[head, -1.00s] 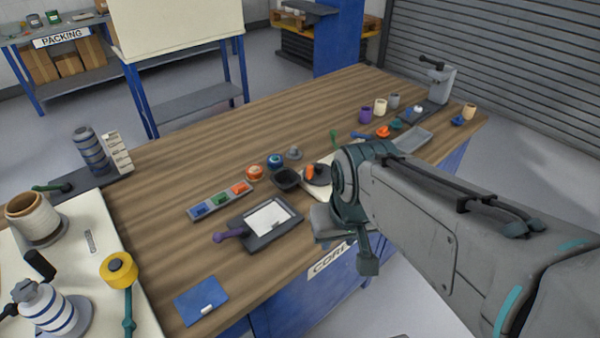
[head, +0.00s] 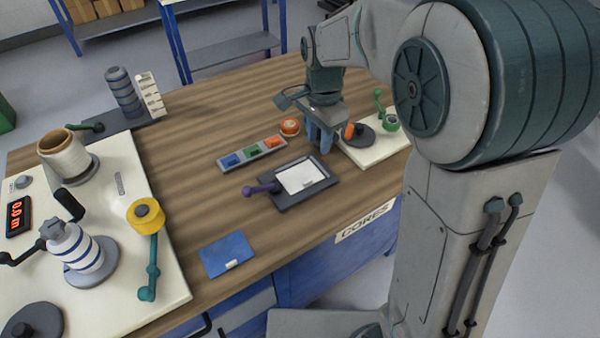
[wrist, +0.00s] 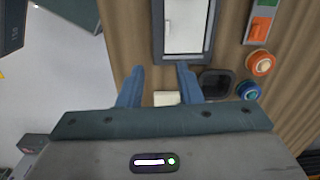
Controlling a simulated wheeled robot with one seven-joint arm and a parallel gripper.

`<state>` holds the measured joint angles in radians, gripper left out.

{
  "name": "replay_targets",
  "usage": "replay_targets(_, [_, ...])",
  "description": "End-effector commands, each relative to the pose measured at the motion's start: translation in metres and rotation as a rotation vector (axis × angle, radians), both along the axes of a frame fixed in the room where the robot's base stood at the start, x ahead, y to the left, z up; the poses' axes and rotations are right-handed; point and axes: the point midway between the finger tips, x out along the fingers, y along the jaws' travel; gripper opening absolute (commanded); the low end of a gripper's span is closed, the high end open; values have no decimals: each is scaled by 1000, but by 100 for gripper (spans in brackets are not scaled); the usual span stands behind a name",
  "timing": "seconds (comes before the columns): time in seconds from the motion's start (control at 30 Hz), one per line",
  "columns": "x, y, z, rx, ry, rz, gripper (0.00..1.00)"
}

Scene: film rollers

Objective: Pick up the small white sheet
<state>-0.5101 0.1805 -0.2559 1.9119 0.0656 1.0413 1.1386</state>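A small white sheet (head: 300,177) lies on a dark flat tray (head: 279,202) near the front of the table. In the wrist view the sheet (wrist: 184,27) shows at the top, inside the tray's rim (wrist: 157,40), cut off by the picture's edge. My gripper (head: 320,146) is over the table, to the right of and behind the tray in the head view. In the wrist view my gripper (wrist: 160,72) has its two blue fingers apart, with nothing held. A small pale patch (wrist: 167,98) shows between the fingers; I cannot tell whether it is a separate piece.
A purple-handled tool (head: 262,188) rests at the tray's left edge. Behind it is a strip of coloured blocks (head: 253,154). A dark bowl (wrist: 215,83) is beside the right finger. A cream board (head: 380,150) with green and orange parts stands right.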

Motion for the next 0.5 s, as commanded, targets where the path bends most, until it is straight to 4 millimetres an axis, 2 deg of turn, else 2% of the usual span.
replay_targets(0.1, [8, 11, -9, -12, 11, -49, 32])
replay_targets(0.23, [10, 15, -23, -15, 15, -67, 32])
replay_targets(0.5, [9, 14, -75, -16, 16, -66, 32])
